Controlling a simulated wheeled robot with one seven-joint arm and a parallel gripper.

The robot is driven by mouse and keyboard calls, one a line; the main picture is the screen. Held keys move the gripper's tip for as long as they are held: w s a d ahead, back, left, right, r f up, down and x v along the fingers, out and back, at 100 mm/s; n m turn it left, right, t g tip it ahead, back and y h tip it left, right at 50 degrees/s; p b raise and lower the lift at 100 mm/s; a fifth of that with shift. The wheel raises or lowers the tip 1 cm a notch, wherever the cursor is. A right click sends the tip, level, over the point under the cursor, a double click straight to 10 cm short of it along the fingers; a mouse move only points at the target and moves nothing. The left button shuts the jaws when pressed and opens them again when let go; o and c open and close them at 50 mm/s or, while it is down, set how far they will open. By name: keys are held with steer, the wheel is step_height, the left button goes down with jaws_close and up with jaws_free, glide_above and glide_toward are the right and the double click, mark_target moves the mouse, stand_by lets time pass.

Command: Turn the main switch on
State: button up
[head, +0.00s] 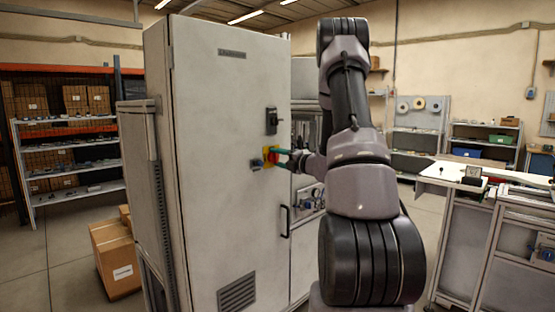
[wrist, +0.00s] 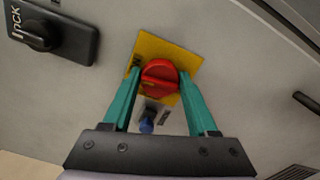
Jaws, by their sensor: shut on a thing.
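The main switch is a red rotary knob (wrist: 160,77) on a yellow plate (wrist: 157,45), mounted on the front door of a tall grey cabinet (head: 225,130). In the head view the yellow plate (head: 266,155) shows partly behind my gripper. My gripper (wrist: 158,78) has its two teal fingers on either side of the red knob, shut on it. In the head view my gripper (head: 274,158) reaches the door from the right. The wrist view is tilted against the door, so I cannot tell the knob's setting for certain.
A black lock handle (wrist: 40,37) is above the switch on the door; the head view shows it too (head: 271,121). A small blue knob (wrist: 147,122) is close beside the plate. A black door handle (head: 286,221) is lower right. Cardboard boxes (head: 115,260) stand left of the cabinet.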

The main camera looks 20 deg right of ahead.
steer(key=shift+m, duration=0.7)
steer(key=shift+d, duration=0.1)
steer(key=o, duration=1.4)
steer(key=v, duration=1.1)
